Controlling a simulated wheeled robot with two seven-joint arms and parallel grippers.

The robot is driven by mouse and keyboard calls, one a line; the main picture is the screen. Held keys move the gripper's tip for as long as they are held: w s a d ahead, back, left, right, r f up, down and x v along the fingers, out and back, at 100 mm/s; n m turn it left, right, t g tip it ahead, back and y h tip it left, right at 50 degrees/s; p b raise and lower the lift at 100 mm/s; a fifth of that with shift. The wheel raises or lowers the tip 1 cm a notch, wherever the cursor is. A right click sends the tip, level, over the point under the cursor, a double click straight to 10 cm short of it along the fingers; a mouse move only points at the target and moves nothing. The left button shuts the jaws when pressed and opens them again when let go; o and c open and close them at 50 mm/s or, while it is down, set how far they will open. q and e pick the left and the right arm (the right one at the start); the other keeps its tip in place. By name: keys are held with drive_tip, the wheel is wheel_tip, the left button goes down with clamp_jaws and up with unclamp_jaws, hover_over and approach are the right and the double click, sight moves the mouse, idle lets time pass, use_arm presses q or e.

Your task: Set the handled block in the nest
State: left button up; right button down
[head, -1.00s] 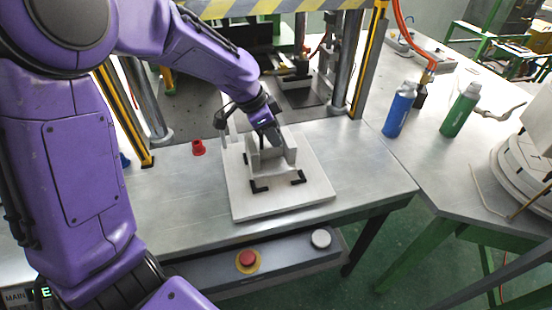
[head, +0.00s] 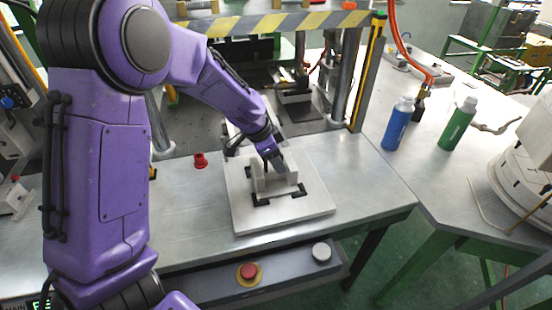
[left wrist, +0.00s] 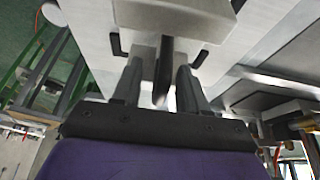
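The handled block (head: 272,180) is light grey and sits on the pale nest plate (head: 305,206), between black corner brackets. It looks level there, but its far side is hidden by my left gripper (head: 271,160). In the left wrist view the block (left wrist: 180,18) lies beyond the fingers, with its black handle (left wrist: 165,70) standing between them. My left gripper (left wrist: 161,75) shows gaps on both sides of the handle, so its fingers look open around it. My right gripper is not in view.
A red cap-like piece (head: 200,160) stands on the table left of the plate. The press frame with its striped bar (head: 290,22) rises behind. A blue bottle (head: 398,123) and a green bottle (head: 457,124) stand on the right table. The bench (head: 375,180) right of the plate is clear.

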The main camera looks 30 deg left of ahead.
use_arm(q)
drive_tip(key=p+v, duration=0.1)
drive_tip(key=v, duration=1.1)
drive_tip(key=shift+a+r, duration=0.1)
drive_tip(key=shift+r, duration=0.05)
